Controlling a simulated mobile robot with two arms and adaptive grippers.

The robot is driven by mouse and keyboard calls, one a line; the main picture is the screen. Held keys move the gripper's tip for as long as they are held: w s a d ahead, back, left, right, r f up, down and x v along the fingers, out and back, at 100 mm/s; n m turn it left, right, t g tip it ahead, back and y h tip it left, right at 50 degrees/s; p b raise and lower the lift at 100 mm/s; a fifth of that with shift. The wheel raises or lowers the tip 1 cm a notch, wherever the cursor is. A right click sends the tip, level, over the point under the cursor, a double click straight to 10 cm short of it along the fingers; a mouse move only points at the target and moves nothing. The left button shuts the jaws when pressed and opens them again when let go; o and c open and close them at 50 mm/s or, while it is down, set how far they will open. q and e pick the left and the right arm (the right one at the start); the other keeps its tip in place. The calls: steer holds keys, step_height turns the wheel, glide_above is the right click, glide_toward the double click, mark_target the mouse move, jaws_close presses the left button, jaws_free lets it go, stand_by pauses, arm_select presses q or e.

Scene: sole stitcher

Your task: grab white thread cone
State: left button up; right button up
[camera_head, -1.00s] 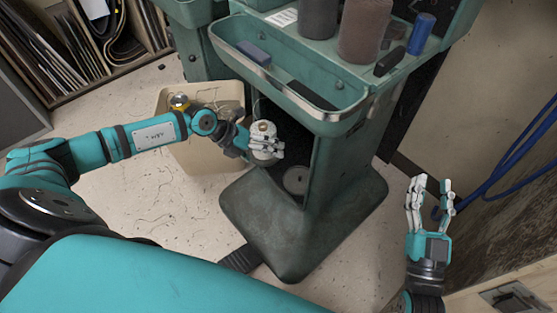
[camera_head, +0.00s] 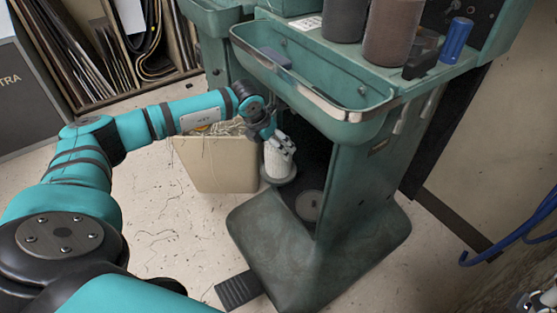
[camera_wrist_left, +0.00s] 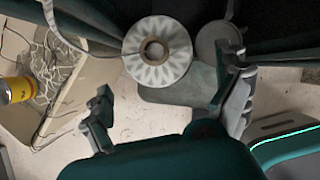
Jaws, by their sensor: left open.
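The white thread cone (camera_wrist_left: 157,52) shows from its top end in the left wrist view, with a brown core hole and a grey zigzag pattern. It lies ahead of my left gripper (camera_wrist_left: 168,106), whose fingers are spread wide apart with nothing between them. In the head view, the left gripper (camera_head: 280,152) is in front of the machine's open lower bay and hides most of the cone; a pale round edge (camera_head: 279,180) shows below the fingers. I cannot tell there whether they touch it. My right gripper (camera_head: 541,301) is cut off at the lower right corner.
The green machine (camera_head: 345,215) stands around the bay, its tray (camera_head: 330,108) overhanging above. A grey disc (camera_head: 310,205) lies beside the cone. A beige bin (camera_head: 215,165) with thread scraps stands left. A pedal (camera_head: 237,289) sits in front. Blue cable (camera_head: 510,242) hangs at right.

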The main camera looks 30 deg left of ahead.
arm_select(q)
steer(key=shift+w+d+f, duration=0.1)
steer(key=shift+w, duration=0.5)
steer(key=b+x, duration=0.2)
steer(key=x, duration=0.2)
steer(key=shift+f, duration=0.25)
steer(key=shift+w+f, duration=0.1)
steer(key=shift+f, duration=0.05)
steer(key=shift+c, duration=0.3)
steer(key=c, duration=1.2)
